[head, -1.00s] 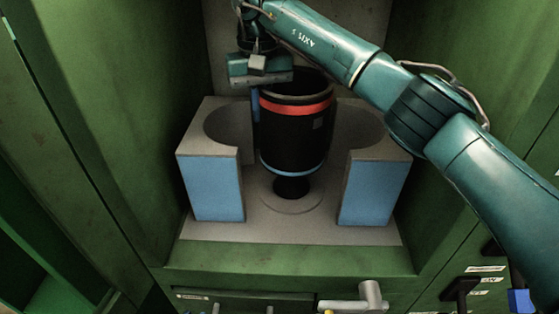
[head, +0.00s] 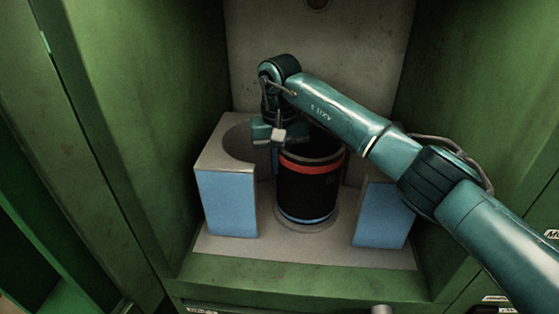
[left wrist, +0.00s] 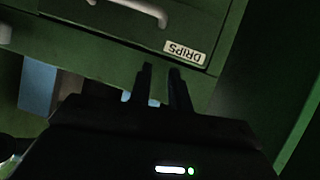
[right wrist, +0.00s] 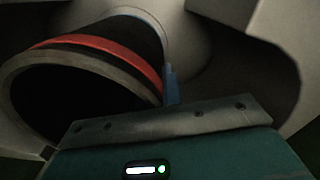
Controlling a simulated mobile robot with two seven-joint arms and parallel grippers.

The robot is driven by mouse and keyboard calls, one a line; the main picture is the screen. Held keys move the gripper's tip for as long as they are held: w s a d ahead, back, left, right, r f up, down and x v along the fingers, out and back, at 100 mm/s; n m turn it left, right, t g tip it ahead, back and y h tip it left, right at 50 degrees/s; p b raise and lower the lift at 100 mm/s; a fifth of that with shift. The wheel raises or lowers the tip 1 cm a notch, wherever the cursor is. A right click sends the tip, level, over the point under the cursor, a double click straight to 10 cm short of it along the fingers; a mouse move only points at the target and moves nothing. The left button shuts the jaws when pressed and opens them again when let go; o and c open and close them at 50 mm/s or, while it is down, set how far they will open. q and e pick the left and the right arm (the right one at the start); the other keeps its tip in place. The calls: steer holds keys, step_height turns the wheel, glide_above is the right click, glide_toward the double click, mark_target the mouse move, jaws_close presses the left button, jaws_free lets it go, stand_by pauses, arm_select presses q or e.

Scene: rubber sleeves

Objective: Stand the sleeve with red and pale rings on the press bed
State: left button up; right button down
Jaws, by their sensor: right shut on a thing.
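The black sleeve (head: 308,192) stands upright between the two blocks, with a red ring near its top and a pale ring near its bottom. Its lower end is at the round plate on the grey press bed (head: 300,253); I cannot tell whether it touches. The post seen earlier is hidden. My right gripper (head: 277,152) is shut on the left part of the sleeve's upper wall. In the right wrist view the sleeve's open mouth (right wrist: 40,66) and red ring show beside a blue finger. My left gripper (left wrist: 163,80) is open and empty, before a green drawer front.
Grey blocks with blue faces, the left one (head: 228,203) and the right one (head: 383,215), flank the sleeve, with hollowed inner sides. Green cabinet walls (head: 150,110) close in both sides.

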steer(key=c, duration=2)
jaws_free()
steer(key=shift+f, duration=0.1)
steer(key=o, duration=0.4)
steer(key=shift+o, duration=0.2)
step_height(320, 180, up, 12)
steer(key=shift+r, duration=0.2)
steer(key=shift+s+f, duration=0.1)
